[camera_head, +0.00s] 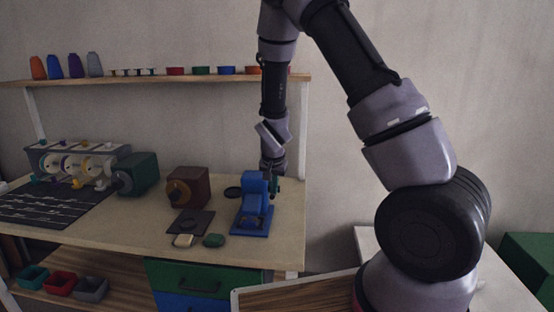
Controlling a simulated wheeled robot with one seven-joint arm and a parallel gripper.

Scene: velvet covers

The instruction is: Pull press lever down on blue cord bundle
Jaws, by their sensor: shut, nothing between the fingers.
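A blue press (255,192) stands on a flat blue base near the right end of the workbench (125,235). My gripper (271,173) is at the end of the arm hanging down, just behind and above the press's top right. It is shut and holds nothing that I can see. Its fingertips are small and partly hidden by the press, so I cannot tell if they touch it. A small dark green part (276,186) shows at the press's right side; I cannot tell if it is the lever. I cannot make out a blue cord bundle for certain.
Left of the press stand a brown machine (189,187), a green machine (138,174) and a spool rack (78,163). A shelf (170,79) with spools runs behind.

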